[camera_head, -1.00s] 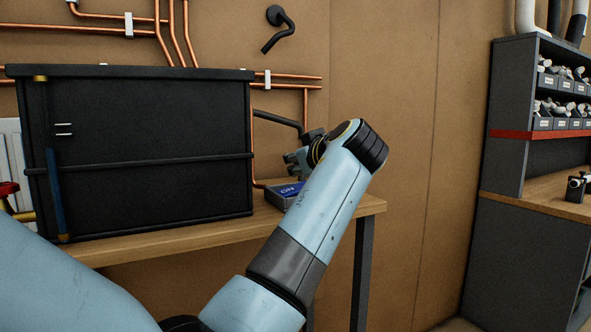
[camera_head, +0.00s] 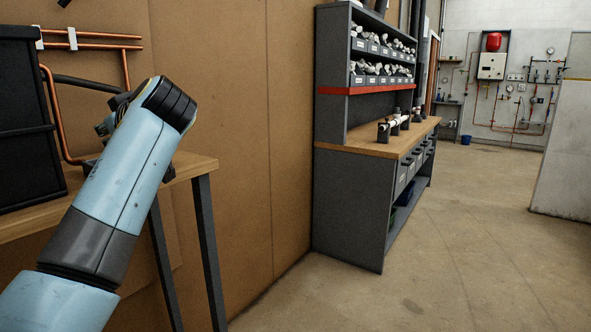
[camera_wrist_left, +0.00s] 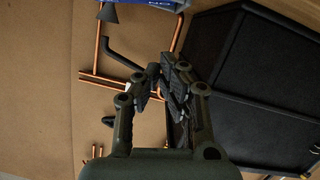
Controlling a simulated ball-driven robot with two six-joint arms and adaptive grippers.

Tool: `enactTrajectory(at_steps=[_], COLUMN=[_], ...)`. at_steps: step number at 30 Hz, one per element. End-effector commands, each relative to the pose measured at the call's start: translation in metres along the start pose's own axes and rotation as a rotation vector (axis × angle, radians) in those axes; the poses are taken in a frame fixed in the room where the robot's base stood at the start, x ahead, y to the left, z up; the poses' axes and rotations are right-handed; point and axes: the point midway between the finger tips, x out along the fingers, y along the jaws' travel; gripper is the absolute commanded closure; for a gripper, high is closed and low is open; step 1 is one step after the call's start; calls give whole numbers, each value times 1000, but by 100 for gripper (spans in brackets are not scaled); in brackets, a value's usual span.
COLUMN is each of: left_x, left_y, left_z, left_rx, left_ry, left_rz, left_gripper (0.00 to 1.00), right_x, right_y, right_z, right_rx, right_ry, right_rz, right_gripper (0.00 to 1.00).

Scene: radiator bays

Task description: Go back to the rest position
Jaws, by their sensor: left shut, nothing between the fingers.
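My left arm comes in from the lower left of the head view, and its gripper (camera_head: 112,116) is mostly hidden behind the wrist, above the right end of a wooden bench (camera_head: 190,166). In the left wrist view the gripper's fingers (camera_wrist_left: 162,80) are shut with nothing between them, in front of the brown wall with copper pipes (camera_wrist_left: 100,77). A black box-like cover (camera_head: 25,110) stands on the bench to the left of the gripper; it also fills the right of the wrist view (camera_wrist_left: 270,85). My right gripper is not in view.
A grey shelf unit (camera_head: 345,205) with labelled bins and a wooden worktop (camera_head: 372,142) stands along the brown wall (camera_head: 235,120). Open concrete floor (camera_head: 460,235) lies to the right. A white boiler (camera_head: 492,66) hangs on the far wall; a pale panel (camera_head: 565,150) stands at the right edge.

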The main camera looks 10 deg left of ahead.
Motion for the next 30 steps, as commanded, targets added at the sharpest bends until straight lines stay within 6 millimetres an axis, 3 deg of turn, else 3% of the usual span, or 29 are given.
enactTrajectory(at_steps=[5,9,12,18,30], left_x=[-8,-41,-74,-130,-226], left_y=[-60,-136,-181,-241,-319], left_z=[82,163,201,239,260], left_rx=[200,457,614,823,1081], left_ry=[-182,-410,-546,-726,-951], left_rz=[31,130,222,384,676], left_gripper=[100,100,100,100,100], right_x=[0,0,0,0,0], right_y=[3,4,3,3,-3], right_z=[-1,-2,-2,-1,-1], right_rx=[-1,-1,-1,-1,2], right_ry=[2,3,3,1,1], right_rz=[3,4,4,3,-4], right_gripper=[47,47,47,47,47])
